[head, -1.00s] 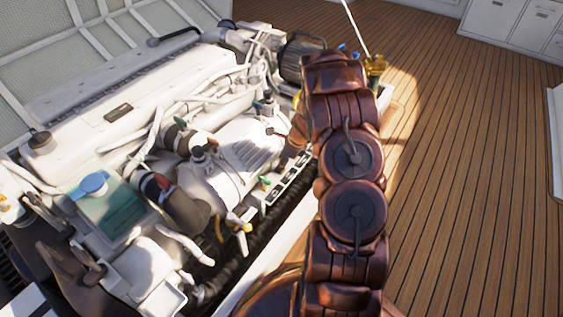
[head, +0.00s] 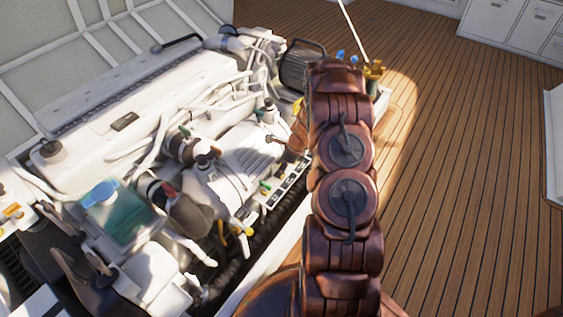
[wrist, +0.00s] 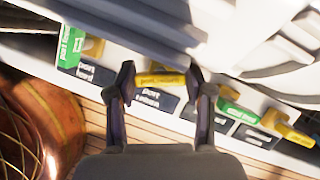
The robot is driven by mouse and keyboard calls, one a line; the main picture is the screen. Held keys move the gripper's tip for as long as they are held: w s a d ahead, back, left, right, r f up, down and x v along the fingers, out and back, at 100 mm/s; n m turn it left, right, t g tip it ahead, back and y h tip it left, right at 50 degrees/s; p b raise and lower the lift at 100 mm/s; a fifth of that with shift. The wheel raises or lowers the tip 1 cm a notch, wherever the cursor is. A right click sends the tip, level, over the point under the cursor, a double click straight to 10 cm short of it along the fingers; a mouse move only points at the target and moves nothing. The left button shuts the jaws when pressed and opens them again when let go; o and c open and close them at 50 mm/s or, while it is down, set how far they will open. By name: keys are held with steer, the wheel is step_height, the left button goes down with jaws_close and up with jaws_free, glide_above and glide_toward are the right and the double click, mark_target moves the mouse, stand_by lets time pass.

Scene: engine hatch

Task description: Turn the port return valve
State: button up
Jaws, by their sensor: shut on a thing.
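The port return valve has a yellow handle (wrist: 160,80) in the wrist view, above a dark label reading "port return" (wrist: 155,98). My gripper (wrist: 160,76) is shut on this handle, one fingertip at each end of it. The handle lies roughly along the row of labels. In the head view my arm and the engine parts hide the gripper and most of the handle. The label strip (head: 287,190) shows beside the engine there.
A green handle (wrist: 232,106) and another yellow handle (wrist: 285,128) are to the right. The white engine (head: 130,110) stands close to my arm. The wooden deck (head: 460,180) is clear.

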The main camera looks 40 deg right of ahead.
steer(key=p, duration=0.2)
steer(key=shift+w+r+n+p, duration=0.2)
steer(key=shift+r+n+p, duration=0.1)
steer(key=shift+r, duration=0.1)
steer(key=shift+f, duration=0.1)
steer(key=shift+s+d+f+p, duration=0.1)
steer(key=shift+s+f+p, duration=0.05)
steer(key=shift+f+p, duration=0.15)
steer(key=o, duration=1.2)
steer(key=shift+s+d, duration=0.1)
steer(key=shift+c, duration=0.2)
steer(key=v, duration=0.8)
